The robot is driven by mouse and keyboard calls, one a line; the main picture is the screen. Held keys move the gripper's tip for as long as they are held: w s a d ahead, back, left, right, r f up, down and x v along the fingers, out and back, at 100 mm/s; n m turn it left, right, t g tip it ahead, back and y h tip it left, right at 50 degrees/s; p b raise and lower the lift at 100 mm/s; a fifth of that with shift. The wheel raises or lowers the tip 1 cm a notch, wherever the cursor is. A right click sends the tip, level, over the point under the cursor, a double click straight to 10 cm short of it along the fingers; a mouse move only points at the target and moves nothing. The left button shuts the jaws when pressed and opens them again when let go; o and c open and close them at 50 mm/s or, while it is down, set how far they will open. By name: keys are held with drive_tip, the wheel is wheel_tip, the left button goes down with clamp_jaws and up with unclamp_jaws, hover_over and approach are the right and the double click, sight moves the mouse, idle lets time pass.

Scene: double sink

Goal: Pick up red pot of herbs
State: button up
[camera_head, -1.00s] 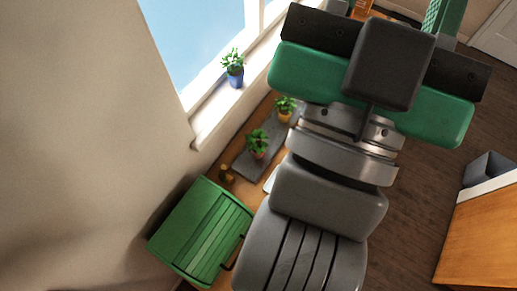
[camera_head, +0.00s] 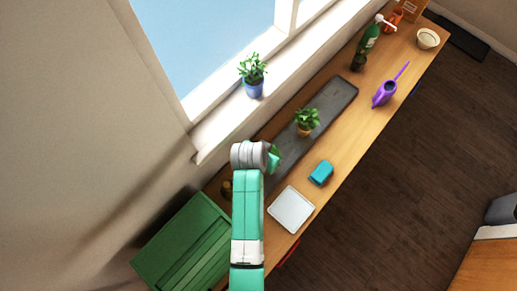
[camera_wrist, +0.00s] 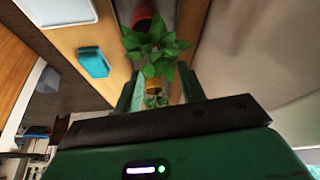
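The red pot (camera_wrist: 143,14) of herbs shows at the top of the wrist view, with its leafy green plant (camera_wrist: 156,42) spreading toward my gripper. In the head view only some of its leaves (camera_head: 274,158) show beside my arm; its pot is hidden there. My gripper (camera_wrist: 160,72) is open, with a finger on each side and nothing held between them. The red pot is ahead of the fingertips, apart from them as far as I can tell.
A yellow pot (camera_head: 305,131) with a plant stands on the grey sink strip, farther along the counter. A blue pot (camera_head: 253,88) sits on the windowsill. A teal sponge (camera_head: 321,173), white tray (camera_head: 291,209) and green box (camera_head: 190,245) are nearby. A purple watering can (camera_head: 385,93) stands farther off.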

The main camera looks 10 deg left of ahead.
drive_tip(key=x, duration=0.2)
drive_tip(key=s+x, duration=0.1)
drive_tip(key=x, duration=0.5)
drive_tip(key=shift+s+f, duration=0.15)
drive_tip(key=shift+f, duration=0.3)
clamp_jaws()
